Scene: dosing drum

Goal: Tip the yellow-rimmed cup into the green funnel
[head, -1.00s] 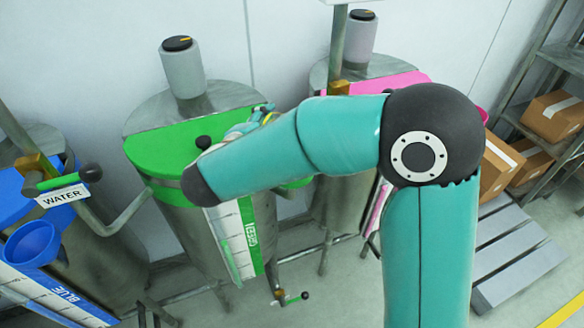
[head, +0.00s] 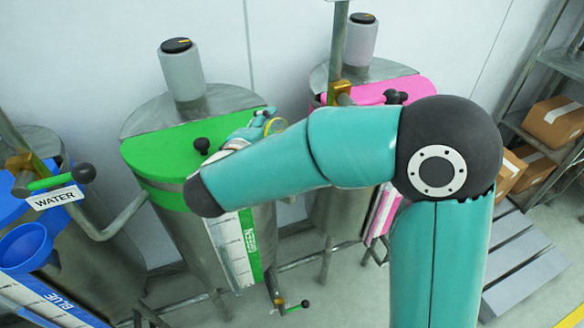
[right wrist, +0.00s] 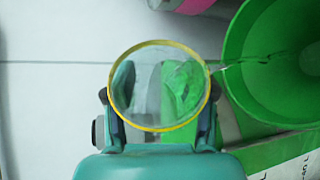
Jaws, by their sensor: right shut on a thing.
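The clear cup with a yellow rim (right wrist: 159,128) is held between the fingers of my right gripper (right wrist: 160,95). In the head view, the cup's yellow rim (head: 275,127) shows just above my right arm, beside the teal fingers (head: 258,121). The green funnel (right wrist: 283,65) is right of the cup in the right wrist view. A thin, shiny streak runs from the cup's right side across the funnel mouth; it looks like liquid. Green shows through the cup, and I cannot tell how much it holds. The funnel is hidden behind my arm in the head view. My left gripper is out of view.
The green-lidded drum (head: 165,150) stands under my right forearm, with a black knob (head: 202,145). A blue funnel (head: 25,246) and a WATER label (head: 55,197) are at left. A pink-lidded drum (head: 410,88) stands behind my arm. Cardboard boxes (head: 555,120) sit on a shelf at right.

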